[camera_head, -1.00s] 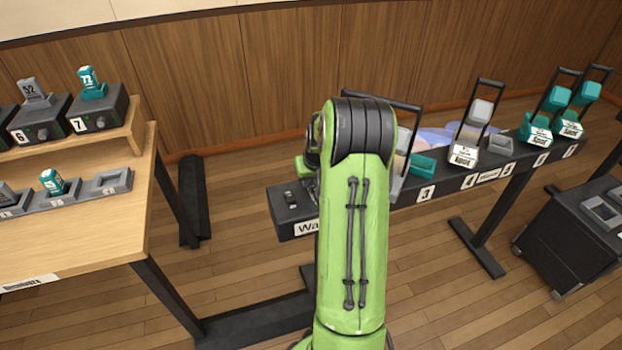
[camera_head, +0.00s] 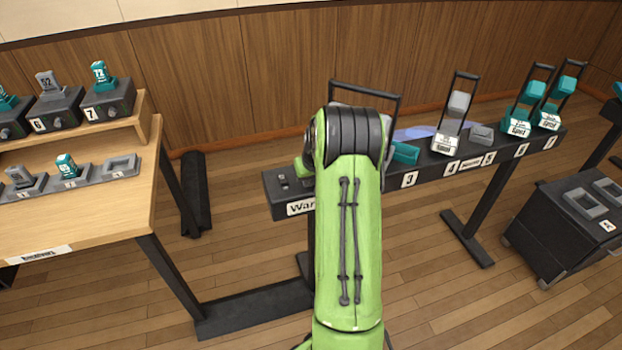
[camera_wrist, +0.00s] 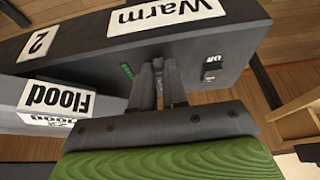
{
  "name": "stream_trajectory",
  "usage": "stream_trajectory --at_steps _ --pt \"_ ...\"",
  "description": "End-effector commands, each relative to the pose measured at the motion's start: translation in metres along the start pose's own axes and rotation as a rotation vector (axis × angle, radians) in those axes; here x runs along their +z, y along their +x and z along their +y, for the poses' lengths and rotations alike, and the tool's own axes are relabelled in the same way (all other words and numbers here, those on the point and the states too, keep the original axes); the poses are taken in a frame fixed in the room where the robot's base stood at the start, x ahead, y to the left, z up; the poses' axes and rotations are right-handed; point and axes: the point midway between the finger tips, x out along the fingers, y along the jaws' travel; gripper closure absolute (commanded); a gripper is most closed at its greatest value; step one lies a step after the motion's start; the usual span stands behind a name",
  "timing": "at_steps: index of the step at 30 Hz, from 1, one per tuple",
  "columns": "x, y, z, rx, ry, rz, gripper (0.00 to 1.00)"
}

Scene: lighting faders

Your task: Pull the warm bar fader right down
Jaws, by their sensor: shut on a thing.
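The warm bar is a long dark bar with a white "Warm" label (camera_head: 300,207). It fills the upper part of the wrist view, with the same label (camera_wrist: 165,12) shown upside down. My gripper (camera_wrist: 158,82) is at the bar's face, its two grey fingers close together. It is shut on a small grey piece between the fingers, apparently the fader's knob, mostly hidden. A small green mark (camera_wrist: 127,70) shows left of the fingers and a switch (camera_wrist: 212,66) to the right. In the head view my green arm hides the gripper and the fader.
A grey "Flood" lamp block (camera_wrist: 50,100) is close left of my gripper in the wrist view. Several lamps, such as the grey one (camera_head: 458,105), stand along the bar. A wooden bench (camera_head: 80,225) stands left, a dark cart (camera_head: 560,232) right.

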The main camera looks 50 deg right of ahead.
Motion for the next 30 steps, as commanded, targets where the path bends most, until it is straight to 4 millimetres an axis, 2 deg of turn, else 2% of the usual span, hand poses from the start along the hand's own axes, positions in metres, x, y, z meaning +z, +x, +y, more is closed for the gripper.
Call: stream_trajectory --at_steps 9,10,15,24,26,30 --pt "0.002 -0.001 0.0 0.0 0.001 -0.008 1.0" --pt "0.002 -0.001 0.0 0.0 0.001 -0.008 0.84" --pt "0.001 -0.001 0.0 0.0 0.001 -0.005 0.61" --pt "0.0 -0.006 0.0 0.001 0.0 -0.002 0.61" --pt "-0.001 -0.014 0.001 0.002 0.0 -0.001 0.61" --pt "-0.002 -0.051 0.0 0.002 0.0 0.001 0.61"
